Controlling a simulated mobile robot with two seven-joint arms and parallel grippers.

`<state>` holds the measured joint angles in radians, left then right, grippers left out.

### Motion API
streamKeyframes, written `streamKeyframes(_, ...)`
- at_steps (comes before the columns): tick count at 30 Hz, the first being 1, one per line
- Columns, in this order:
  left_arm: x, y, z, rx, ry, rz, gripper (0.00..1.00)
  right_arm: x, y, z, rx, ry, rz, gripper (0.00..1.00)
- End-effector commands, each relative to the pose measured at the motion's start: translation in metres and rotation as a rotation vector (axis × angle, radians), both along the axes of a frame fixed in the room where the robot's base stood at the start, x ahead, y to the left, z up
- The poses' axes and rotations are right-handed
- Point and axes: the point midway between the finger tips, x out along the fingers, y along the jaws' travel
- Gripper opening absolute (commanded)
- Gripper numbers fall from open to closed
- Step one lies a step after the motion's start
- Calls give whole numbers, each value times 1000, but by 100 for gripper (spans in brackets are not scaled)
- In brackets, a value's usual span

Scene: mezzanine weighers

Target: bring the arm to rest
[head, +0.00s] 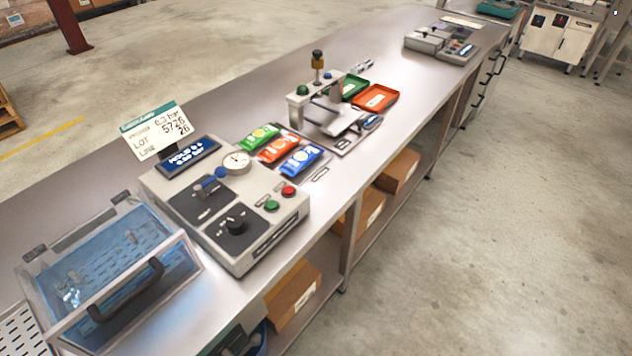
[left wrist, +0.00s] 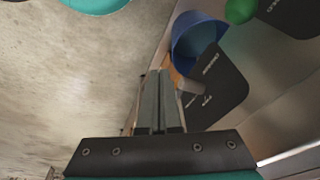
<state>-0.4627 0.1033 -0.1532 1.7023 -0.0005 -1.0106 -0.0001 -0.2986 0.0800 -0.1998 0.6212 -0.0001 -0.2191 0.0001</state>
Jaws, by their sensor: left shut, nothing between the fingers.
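My left gripper (left wrist: 158,78) shows in the left wrist view with its two grey fingers together and nothing between them. It is apart from the worktop equipment, as far as that view shows. A blue round container (left wrist: 196,36) and a dark panel with small white lettering (left wrist: 222,92) lie beyond and to the right of the fingertips.
A long steel bench (head: 411,103) carries a water tank (head: 178,262), a grey control unit (head: 243,251), a sign (head: 157,130), several coloured packets (head: 300,159), a press-like stand (head: 300,110), and green and orange trays (head: 392,91). Cardboard boxes (head: 295,291) sit below. Concrete floor (head: 500,230) is clear at right.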

Motion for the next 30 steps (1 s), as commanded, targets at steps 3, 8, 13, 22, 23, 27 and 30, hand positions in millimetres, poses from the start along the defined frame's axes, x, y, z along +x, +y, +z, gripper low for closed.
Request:
streamKeyframes(3,-18,2,-60,3,27,-4,0,0,0,-21,0,0,0,0)
streamKeyframes(8,-48,6,-125,5,54,-10,0,0,0,-40,0,1,0,0)
streamKeyframes(13,-86,13,-184,10,82,-17,0,-1,0,-61,0,1,0,0)
streamKeyframes(22,-151,25,-249,16,120,-26,0,-1,0,-88,0,2,0,0)
streamKeyframes(23,-155,26,-252,17,122,-27,0,-1,0,-90,-1,3,0,0)
streamKeyframes(27,-165,28,-258,17,127,-29,0,-1,0,-92,-1,3,0,0)
streamKeyframes(30,-167,29,-258,17,127,-29,0,-1,0,-92,-1,3,0,0)
